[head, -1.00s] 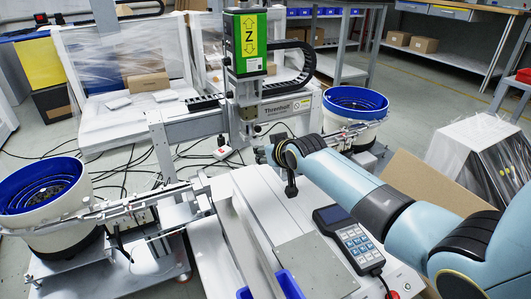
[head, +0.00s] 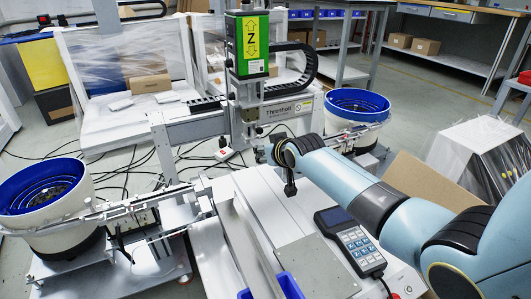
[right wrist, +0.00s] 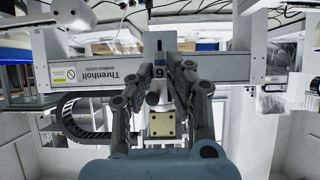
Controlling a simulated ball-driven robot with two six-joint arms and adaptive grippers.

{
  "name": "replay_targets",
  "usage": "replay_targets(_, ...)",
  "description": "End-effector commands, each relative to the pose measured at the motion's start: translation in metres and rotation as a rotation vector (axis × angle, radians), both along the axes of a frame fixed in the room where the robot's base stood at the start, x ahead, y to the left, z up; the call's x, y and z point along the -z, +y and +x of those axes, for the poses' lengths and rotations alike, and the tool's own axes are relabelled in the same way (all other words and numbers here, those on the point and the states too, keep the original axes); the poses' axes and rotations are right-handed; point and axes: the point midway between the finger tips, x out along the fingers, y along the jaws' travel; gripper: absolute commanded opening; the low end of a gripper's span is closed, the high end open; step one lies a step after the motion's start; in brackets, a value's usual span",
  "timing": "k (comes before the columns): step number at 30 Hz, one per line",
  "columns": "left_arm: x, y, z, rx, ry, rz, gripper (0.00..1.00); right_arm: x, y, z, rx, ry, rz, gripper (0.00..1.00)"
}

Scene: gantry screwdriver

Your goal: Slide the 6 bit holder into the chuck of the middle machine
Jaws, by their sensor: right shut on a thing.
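The middle machine is a gantry with a green and yellow "Z" head (head: 247,45). Its spindle (head: 246,98) hangs straight down below that head. My right gripper (head: 262,150) is beside the lower end of the spindle, at the gantry's front. In the right wrist view its two fingers (right wrist: 160,68) are shut on the bit holder (right wrist: 158,72), a small grey piece whose dark digit reads as a 6 or a 9. A pale square block with dark spots (right wrist: 162,124) shows just below it. I cannot tell whether holder and chuck touch. My left gripper is not in view.
Blue-lined bowl feeders stand at the left (head: 45,195) and right (head: 355,104), with a feeding rail (head: 130,207) at the left. A keypad (head: 350,238) and blue bins (head: 288,285) are on the white bench below my arm. Cables lie on the floor.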

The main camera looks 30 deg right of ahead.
Motion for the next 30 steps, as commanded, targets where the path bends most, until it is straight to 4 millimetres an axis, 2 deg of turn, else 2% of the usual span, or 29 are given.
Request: replay_targets(30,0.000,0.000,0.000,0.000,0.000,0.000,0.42,-0.001,0.000,0.012,0.001,-0.001,0.001,0.00)
